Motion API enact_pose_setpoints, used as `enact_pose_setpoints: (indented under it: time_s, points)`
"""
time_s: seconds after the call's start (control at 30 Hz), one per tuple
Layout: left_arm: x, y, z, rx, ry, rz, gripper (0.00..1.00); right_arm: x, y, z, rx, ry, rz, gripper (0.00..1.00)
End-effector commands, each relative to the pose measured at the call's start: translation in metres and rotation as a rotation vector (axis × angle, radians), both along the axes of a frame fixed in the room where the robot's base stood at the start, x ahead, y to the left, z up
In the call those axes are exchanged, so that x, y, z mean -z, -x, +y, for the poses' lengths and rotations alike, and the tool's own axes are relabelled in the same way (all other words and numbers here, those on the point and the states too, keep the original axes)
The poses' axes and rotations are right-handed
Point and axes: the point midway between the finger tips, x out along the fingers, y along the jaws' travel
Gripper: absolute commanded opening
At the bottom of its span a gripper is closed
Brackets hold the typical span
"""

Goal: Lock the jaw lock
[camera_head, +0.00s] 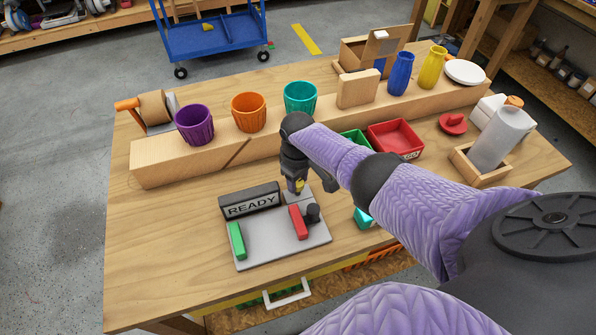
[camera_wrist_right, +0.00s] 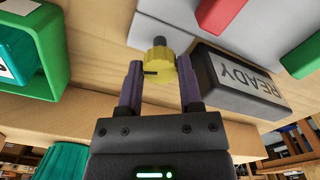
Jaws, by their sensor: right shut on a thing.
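A light grey panel (camera_head: 275,248) lies on the wooden table, with a black READY sign (camera_head: 250,201) along its back edge. A green block (camera_head: 237,240) stands at its left, and a red block (camera_head: 298,221) stands at its right beside a dark round knob (camera_head: 313,212). My right gripper (camera_head: 296,188) points down at the panel's back right corner. In the right wrist view its fingers (camera_wrist_right: 160,88) are closed around a yellow knob (camera_wrist_right: 160,66) with a dark mark on its side. The knob also shows under the gripper in the head view (camera_head: 299,184). My left gripper is out of view.
A wooden beam (camera_head: 180,160) behind the panel bears purple, orange and teal cups. A red tray (camera_head: 395,138) and a green tray (camera_head: 355,140) lie right of the panel, partly behind my arm. A white bottle (camera_head: 500,138) stands in a wooden holder. The table left of the panel is clear.

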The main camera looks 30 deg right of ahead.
Motion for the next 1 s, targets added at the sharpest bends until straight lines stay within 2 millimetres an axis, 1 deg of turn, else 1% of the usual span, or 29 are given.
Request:
enact_pose_setpoints:
  time_s: [0.2, 0.5, 0.7, 1.0]
  points:
    - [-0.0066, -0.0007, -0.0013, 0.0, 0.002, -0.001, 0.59, -0.0016, -0.0006, 0.0006, 0.161, -0.001, -0.002, 0.0]
    - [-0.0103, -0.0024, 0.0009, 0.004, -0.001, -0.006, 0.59, -0.0011, -0.001, 0.0003, 0.303, -0.001, -0.002, 0.0]
    - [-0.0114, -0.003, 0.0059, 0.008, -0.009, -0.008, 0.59, -0.0008, -0.001, 0.0003, 0.344, 0.0, -0.003, 0.0]
    - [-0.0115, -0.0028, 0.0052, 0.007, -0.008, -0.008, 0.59, -0.0008, -0.0011, 0.0, 0.355, -0.001, -0.004, 0.0]
